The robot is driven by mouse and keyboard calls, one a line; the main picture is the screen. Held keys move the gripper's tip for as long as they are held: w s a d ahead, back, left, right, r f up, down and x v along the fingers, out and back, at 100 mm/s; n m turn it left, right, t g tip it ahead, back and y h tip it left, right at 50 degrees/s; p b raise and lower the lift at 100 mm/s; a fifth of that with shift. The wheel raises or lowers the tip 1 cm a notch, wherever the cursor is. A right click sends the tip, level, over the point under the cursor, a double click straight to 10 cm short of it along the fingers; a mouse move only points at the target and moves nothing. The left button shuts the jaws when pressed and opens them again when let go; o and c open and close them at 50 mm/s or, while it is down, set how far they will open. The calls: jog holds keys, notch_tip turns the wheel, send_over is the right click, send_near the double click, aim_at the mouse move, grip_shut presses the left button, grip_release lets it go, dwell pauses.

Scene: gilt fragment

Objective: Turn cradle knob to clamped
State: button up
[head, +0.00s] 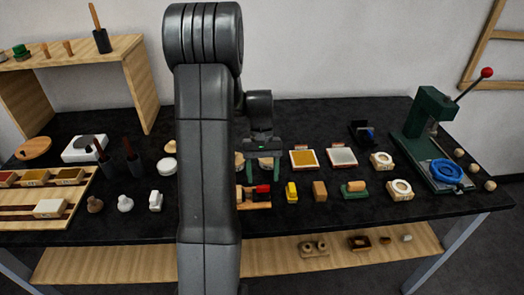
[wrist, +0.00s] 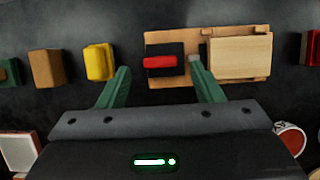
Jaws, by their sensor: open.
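The cradle is a wooden board (wrist: 168,38) carrying a pale wooden block (wrist: 240,56) and a dark square plate with a red bar-shaped knob (wrist: 160,62). In the wrist view the bar lies left to right. In the head view the red knob (head: 262,188) shows beside my arm, which hides part of the cradle. My gripper (wrist: 160,68) is open, with green fingers. The knob appears between the fingertips in the wrist view, with gaps on both sides. The right fingertip appears close to the pale block. I cannot tell the fingertips' height above the knob.
A yellow block (head: 291,192), a brown block (head: 320,191) and a green holder with a wooden roll (head: 354,189) stand right of the cradle. Trays (head: 303,159) lie behind. A green lever press (head: 430,130) stands at the far right. The dark front edge strip is clear.

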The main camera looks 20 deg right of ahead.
aim_at(263, 190)
jog(key=v, duration=1)
jog(key=shift+w+r, duration=0.15)
jog(key=shift+r, duration=0.15)
jog(key=shift+f, duration=0.1)
jog(key=x, duration=1.3)
jog(key=shift+s+f, duration=0.25)
jog(key=shift+f, duration=0.05)
